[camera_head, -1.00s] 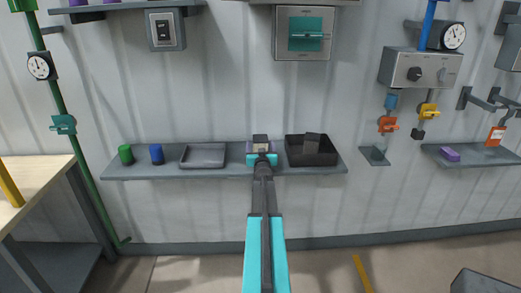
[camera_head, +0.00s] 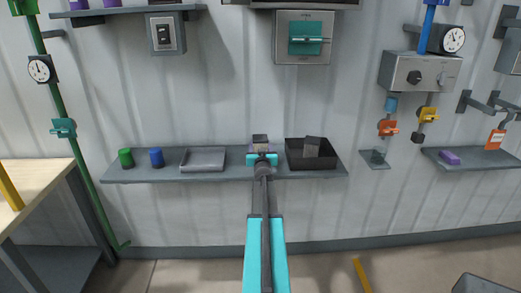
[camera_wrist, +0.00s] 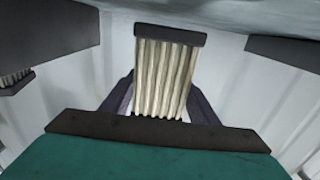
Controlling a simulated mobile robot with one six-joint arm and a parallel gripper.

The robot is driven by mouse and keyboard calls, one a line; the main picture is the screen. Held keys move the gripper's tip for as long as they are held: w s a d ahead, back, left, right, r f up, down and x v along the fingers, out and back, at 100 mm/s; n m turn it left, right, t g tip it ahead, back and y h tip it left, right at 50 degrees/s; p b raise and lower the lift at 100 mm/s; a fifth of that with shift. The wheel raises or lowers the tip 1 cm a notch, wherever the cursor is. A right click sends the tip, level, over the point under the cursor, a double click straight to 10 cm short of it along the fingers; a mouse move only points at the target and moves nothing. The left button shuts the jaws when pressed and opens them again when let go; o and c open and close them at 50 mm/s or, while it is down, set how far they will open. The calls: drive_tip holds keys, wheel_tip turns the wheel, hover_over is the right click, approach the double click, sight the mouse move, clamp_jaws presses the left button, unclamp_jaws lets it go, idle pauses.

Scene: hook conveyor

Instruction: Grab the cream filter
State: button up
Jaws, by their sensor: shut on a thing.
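The cream filter (camera_wrist: 165,75) has upright cream pleats and a dark end cap in the wrist view. Dark pieces flank it on both sides. My gripper (camera_head: 262,159) is shut on it, at the wall shelf in the head view. The filter's small dark-and-light top (camera_head: 260,140) shows just beyond the teal gripper. My gripper hides the filter's lower part in the head view, so I cannot tell whether it is clear of the shelf.
The shelf (camera_head: 222,174) carries a green cylinder (camera_head: 125,157), a blue cylinder (camera_head: 156,156) and a grey tray (camera_head: 204,160) to the left. A black bin (camera_head: 308,162) holding a dark block (camera_head: 312,147) stands close on the right. A teal-fronted box (camera_head: 305,40) hangs above.

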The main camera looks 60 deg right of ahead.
sight(260, 137)
wheel_tip(260, 137, up, 8)
drive_tip(key=p, duration=0.3)
drive_tip(key=shift+r, duration=0.15)
idle(0.6)
